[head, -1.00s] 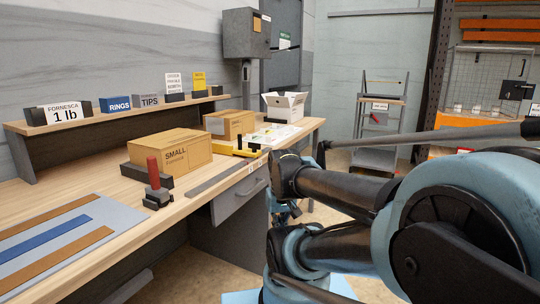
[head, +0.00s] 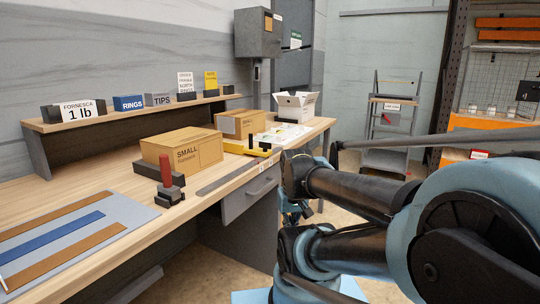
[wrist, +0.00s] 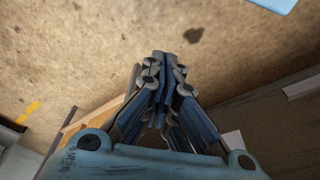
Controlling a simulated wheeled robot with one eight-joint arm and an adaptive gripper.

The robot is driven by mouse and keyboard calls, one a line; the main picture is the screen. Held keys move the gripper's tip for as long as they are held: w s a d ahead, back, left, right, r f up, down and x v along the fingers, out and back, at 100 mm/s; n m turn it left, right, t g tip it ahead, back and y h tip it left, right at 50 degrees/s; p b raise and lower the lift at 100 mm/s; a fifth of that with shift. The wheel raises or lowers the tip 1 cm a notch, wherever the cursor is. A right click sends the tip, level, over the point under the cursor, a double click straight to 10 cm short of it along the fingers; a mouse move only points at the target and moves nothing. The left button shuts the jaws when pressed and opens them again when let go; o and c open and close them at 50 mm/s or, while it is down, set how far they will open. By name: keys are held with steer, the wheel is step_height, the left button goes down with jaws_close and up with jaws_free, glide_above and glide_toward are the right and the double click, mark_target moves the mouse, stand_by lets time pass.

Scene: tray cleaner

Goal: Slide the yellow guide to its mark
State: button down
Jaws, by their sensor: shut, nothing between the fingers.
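The yellow guide (head: 242,149) is a yellow bar with a black knob, lying on the wooden workbench near its front edge. A flat dark strip (head: 230,180) runs along the bench edge towards it. I cannot make out its mark. My gripper (head: 292,218) hangs beside the bench front, below the top and nearer to me than the guide, touching nothing I can see. In the wrist view my gripper (wrist: 163,60) is shut and empty, with the floor behind its fingertips. The guide is not clear in the wrist view.
On the bench stand a SMALL box (head: 182,150), a red-handled tool (head: 167,180), a second carton (head: 241,123) and a white open box (head: 295,106). A mat with stripes (head: 70,240) lies at front left. A drawer (head: 250,195) is under the bench edge.

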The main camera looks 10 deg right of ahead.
steer(key=c, duration=1.9)
jaws_free()
steer(key=shift+s+r, duration=0.2)
steer(key=shift+s, duration=0.05)
steer(key=o, duration=0.4)
steer(key=shift+s+a+r, duration=0.1)
steer(key=shift+a+r, duration=0.05)
steer(key=shift+r, duration=0.15)
steer(key=shift+c, duration=0.2)
step_height(320, 180, up, 23)
steer(key=n+t+y, duration=0.4)
steer(key=n+y, duration=0.8)
glide_above(251, 149)
steer(key=s+d, duration=0.3)
steer(key=d, duration=0.4)
steer(key=s+d, duration=0.3)
steer(key=d, duration=0.4)
steer(key=x, duration=1.7)
steer(key=shift+f, duration=0.1)
